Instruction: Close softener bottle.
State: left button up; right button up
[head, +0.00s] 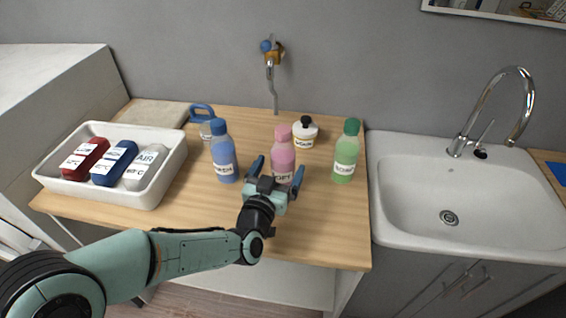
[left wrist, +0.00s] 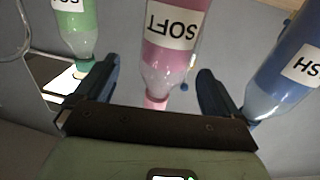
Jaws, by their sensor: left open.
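The softener bottle (head: 283,158) is pink with a pink top and a white label reading SOFT. It stands upright on the wooden counter. My left gripper (head: 278,172) is open in front of it, with its two fingers pointing toward the bottle's sides. In the left wrist view the picture is inverted, and the softener bottle (left wrist: 172,50) shows between the open fingers with a gap on both sides. Its pink top (left wrist: 156,103) points down there. My right gripper is not in view.
A blue bottle (head: 222,158) stands close on the left and a green bottle (head: 346,155) on the right. A white jar (head: 305,135) with a black knob is behind. A white tray (head: 150,190) with several bottles sits left. A sink (head: 440,190) lies right. The front counter is clear.

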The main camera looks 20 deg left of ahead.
aim_at(285, 149)
pick_arm(q)
jog(key=shift+w+a, duration=0.1)
jog(key=shift+w, duration=0.8)
jog(key=shift+w+a+r, duration=0.15)
jog(key=shift+w, duration=0.2)
jog(key=w, duration=0.3)
jog(key=w+p, duration=0.1)
jog(key=shift+w+a+r, duration=0.2)
jog(key=shift+a, duration=0.2)
